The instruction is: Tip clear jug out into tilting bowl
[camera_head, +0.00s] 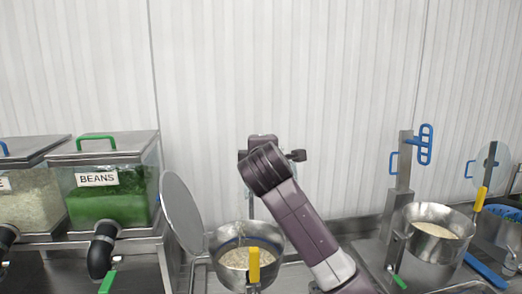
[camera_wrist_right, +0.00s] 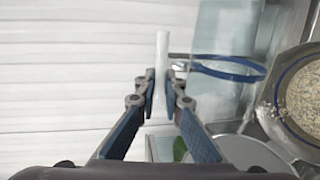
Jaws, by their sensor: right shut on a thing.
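My right gripper (camera_head: 265,152) is above and behind the left metal bowl (camera_head: 278,243), with its arm coming in from the lower right. In the right wrist view my right gripper (camera_wrist_right: 163,95) is shut on the pale upright handle of the clear jug (camera_wrist_right: 222,45). The jug is see-through with a blue band around it; its contents are hard to make out. In the head view it is mostly hidden by my arm. The bowl, with pale grain inside, shows at the right edge of the wrist view (camera_wrist_right: 276,100). My left gripper is not in view.
A round lid (camera_head: 182,212) stands open left of the bowl, and a yellow handle (camera_head: 254,265) is at its front. A bean bin (camera_head: 110,185) stands further left. A second metal bowl (camera_head: 412,222) with grain is at the right, by a blue-handled post (camera_head: 404,165).

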